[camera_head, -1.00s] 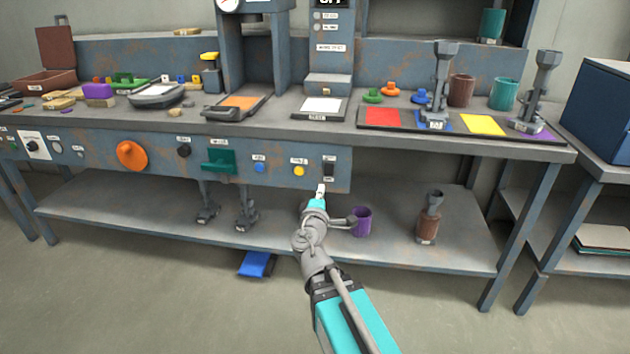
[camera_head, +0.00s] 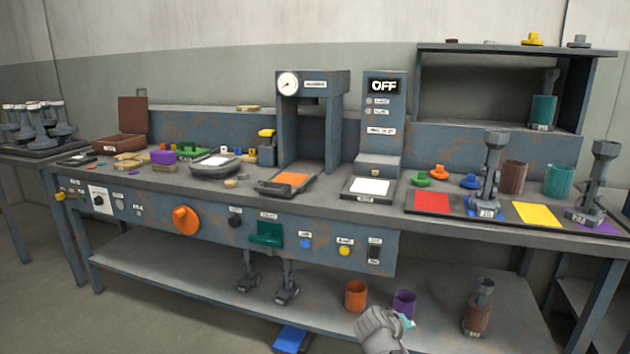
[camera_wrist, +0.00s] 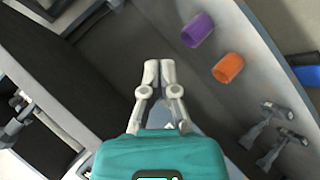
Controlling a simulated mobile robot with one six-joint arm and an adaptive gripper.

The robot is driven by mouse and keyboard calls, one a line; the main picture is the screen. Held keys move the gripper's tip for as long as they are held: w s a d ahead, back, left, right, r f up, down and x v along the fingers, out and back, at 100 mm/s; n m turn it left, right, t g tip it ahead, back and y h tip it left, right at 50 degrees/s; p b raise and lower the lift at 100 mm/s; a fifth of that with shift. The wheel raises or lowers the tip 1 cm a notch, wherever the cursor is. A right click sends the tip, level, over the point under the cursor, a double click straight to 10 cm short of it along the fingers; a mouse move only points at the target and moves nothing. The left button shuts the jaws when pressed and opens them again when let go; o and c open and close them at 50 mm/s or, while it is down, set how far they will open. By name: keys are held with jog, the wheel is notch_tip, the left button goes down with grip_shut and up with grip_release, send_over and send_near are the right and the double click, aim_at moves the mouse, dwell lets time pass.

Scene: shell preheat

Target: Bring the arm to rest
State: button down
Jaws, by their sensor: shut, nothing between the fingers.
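My gripper (camera_wrist: 160,72) is shut with nothing between its fingertips, as the wrist view shows. It hangs in front of the lower shelf of the workbench, touching nothing that I can see. In the head view only a grey part of my arm shows at the bottom edge, partly covering the purple cup (camera_head: 403,302); the fingers cannot be made out there. The purple cup also shows in the wrist view (camera_wrist: 197,30), beside the orange cup (camera_wrist: 228,68), both apart from the fingers. The orange cup stands on the lower shelf in the head view (camera_head: 356,295).
The bench front carries an orange knob (camera_head: 186,220), a green handle (camera_head: 267,234) and a black switch (camera_head: 374,252). A display (camera_head: 384,86) reads OFF. A brown holder (camera_head: 477,318) stands on the lower shelf at right. A blue object (camera_head: 290,339) lies on the floor.

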jog(key=s+a+f+m+g+y+p, duration=0.3)
jog(key=s+a+f+g+y, duration=0.2)
jog(key=s+a+g+y, duration=0.4)
notch_tip(320, 180, up, 37)
jog(key=s+d+t+p, duration=0.1)
jog(key=d+p, duration=0.1)
jog(key=p, duration=3.5)
jog(key=shift+r+t+h, duration=0.15)
jog(key=shift+t+h, duration=0.15)
jog(key=shift+t, duration=0.1)
jog(key=shift+s, duration=0.1)
